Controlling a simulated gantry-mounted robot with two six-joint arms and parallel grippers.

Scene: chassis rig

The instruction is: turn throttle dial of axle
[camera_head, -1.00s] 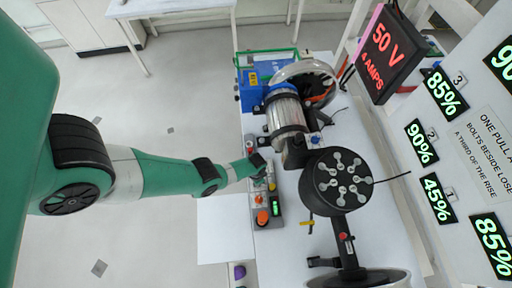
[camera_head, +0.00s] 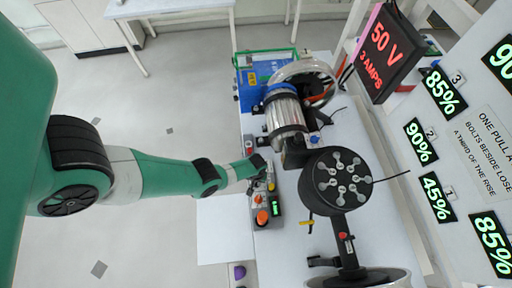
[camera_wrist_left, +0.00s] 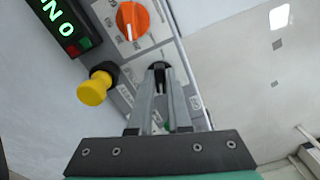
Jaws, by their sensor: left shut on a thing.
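The control box of the axle rig (camera_head: 276,218) lies on the bench, with orange dials and a small green display (camera_head: 275,207). My left gripper (camera_head: 268,171) is at the far end of this box. In the left wrist view my left gripper (camera_wrist_left: 160,78) is shut on a small black dial (camera_wrist_left: 158,65), mostly hidden between the fingertips. An orange dial (camera_wrist_left: 132,20) and a yellow mushroom button (camera_wrist_left: 94,89) sit beside it, apart from the fingers. The axle's motor (camera_head: 287,112) stands behind the box. My right gripper is out of view.
A dark display (camera_head: 385,50) reads 50 V and 3 AMPS. A round black hub with several bolts (camera_head: 342,182) stands right of the box. A blue case (camera_head: 251,92) is at the back. The white bench (camera_head: 225,230) is clear at front left.

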